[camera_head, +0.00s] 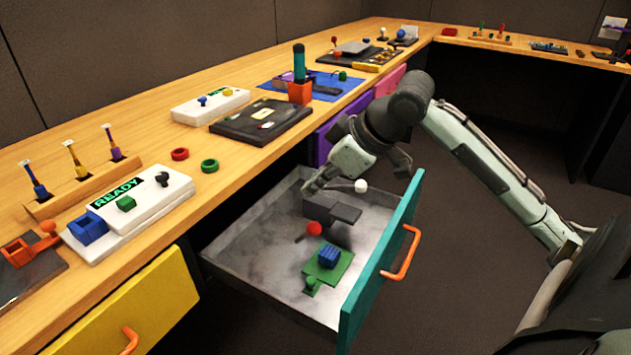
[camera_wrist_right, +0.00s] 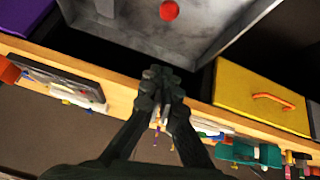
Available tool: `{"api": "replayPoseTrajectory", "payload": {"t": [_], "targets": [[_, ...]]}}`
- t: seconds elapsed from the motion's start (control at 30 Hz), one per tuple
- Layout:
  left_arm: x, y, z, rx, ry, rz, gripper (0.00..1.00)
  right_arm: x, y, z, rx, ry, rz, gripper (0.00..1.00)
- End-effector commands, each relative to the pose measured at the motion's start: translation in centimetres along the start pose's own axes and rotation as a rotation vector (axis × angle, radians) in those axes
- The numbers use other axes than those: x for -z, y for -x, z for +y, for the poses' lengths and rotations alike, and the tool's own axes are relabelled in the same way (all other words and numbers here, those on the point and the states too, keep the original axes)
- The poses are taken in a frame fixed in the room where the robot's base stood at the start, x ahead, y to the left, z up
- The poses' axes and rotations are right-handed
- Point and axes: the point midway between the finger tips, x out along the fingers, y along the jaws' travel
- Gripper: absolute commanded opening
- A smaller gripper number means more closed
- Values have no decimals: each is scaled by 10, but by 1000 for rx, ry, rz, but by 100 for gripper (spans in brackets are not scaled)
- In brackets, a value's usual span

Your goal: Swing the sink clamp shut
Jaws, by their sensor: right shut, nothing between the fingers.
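The open drawer (camera_head: 250,245) has a grey metal, sink-like inside. In it stands a dark grey block with a flat plate (camera_head: 345,213), and in front of that a red ball (camera_head: 314,228) by a short dark rod. A white ball (camera_head: 361,185) shows beside the block. Which of these parts form the sink clamp, and how far it is open, I cannot tell. My right gripper (camera_head: 312,188) is over the drawer's back part, close to the block; contact is unclear. Its fingers (camera_wrist_right: 160,85) are shut and empty, and the red ball (camera_wrist_right: 169,10) lies beyond them.
The counter above holds a black panel (camera_head: 262,121), a white READY panel (camera_head: 130,215) and two rings. A yellow drawer (camera_head: 120,315) is nearby.

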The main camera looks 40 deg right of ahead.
Motion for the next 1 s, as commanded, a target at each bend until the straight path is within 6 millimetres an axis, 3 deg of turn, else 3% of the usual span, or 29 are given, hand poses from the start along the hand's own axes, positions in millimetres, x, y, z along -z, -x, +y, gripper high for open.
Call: {"api": "replayPoseTrajectory", "payload": {"t": [0.3, 0.4, 0.6, 1.0], "targets": [[-4, -1, 1, -1, -1, -6, 0, 0, -70, -1, 3, -2, 0, 0], [-1, 0, 1, -1, 0, -2, 0, -19, -71, -1, 2, -2, -4, 0], [8, 1, -1, 2, 0, 13, 0, -35, -74, -1, 2, -2, -1, 0], [6, -2, -1, 2, -1, 10, 0, -39, -75, 0, 0, 0, 1, 0]]}}
